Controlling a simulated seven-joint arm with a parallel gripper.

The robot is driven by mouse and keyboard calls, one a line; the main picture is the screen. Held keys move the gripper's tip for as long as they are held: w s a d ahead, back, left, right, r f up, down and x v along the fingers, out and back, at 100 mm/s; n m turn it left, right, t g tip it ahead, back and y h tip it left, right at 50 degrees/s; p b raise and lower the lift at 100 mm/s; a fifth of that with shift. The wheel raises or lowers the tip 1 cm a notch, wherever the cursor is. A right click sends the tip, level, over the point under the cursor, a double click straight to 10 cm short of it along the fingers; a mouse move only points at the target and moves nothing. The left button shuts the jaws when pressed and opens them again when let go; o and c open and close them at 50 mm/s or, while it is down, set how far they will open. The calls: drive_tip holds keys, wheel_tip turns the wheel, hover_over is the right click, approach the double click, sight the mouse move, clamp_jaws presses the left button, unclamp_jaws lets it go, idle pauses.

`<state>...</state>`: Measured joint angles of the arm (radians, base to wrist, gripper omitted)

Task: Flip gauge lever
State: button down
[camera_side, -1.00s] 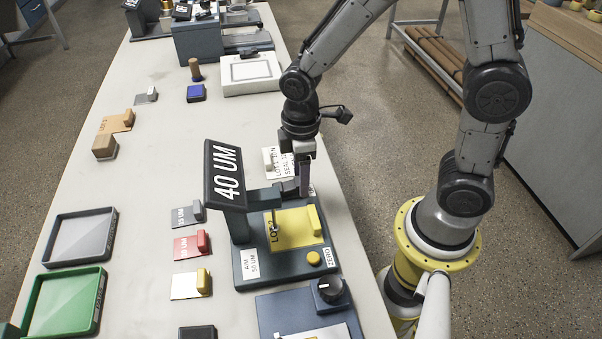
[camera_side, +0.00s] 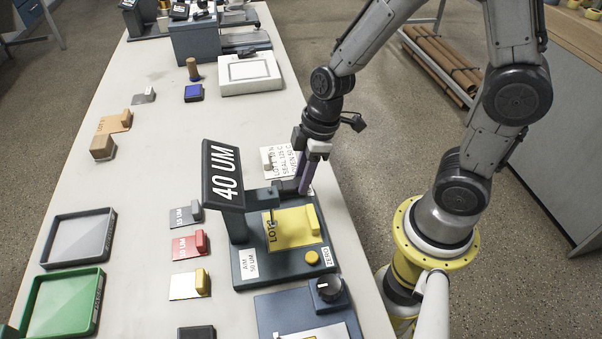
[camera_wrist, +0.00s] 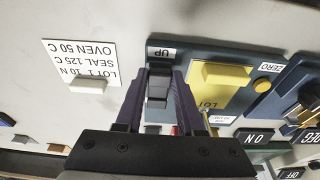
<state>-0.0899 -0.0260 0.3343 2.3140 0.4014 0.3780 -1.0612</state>
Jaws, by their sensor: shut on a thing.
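The thickness gauge stands on a dark base (camera_side: 245,268) in the side view, with a tilted display (camera_side: 222,175) reading "40 UM". A yellow sample (camera_side: 290,228) marked "LOT" lies on the base under the thin probe; it also shows in the wrist view (camera_wrist: 215,85). My gripper (camera_side: 303,187) is at the back of the gauge, tilted, its purple fingers low beside the display. In the wrist view my gripper (camera_wrist: 160,90) has its fingers on either side of the dark gauge lever (camera_wrist: 158,88), next to an "UP" label (camera_wrist: 162,53). The fingers partly hide the lever.
A white lot card (camera_wrist: 80,62) lies behind the gauge. A yellow button (camera_side: 312,257) is on the gauge base, and a unit with a black knob (camera_side: 331,289) is in front. Grey, red and white sample cards lie left of the gauge. Trays stand further left.

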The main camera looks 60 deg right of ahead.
drive_tip(key=shift+s+f+t+y, duration=0.15)
drive_tip(key=shift+f+t+y, duration=0.05)
drive_tip(key=shift+t+y, duration=0.3)
drive_tip(key=c, duration=0.5)
unclamp_jaws()
drive_tip(key=shift+d, duration=0.1)
drive_tip(key=shift+r, duration=0.1)
drive_tip(key=v, duration=1.3)
drive_tip(key=shift+s+d+r, duration=0.1)
drive_tip(key=shift+d+r, duration=0.05)
drive_tip(key=shift+r, duration=0.15)
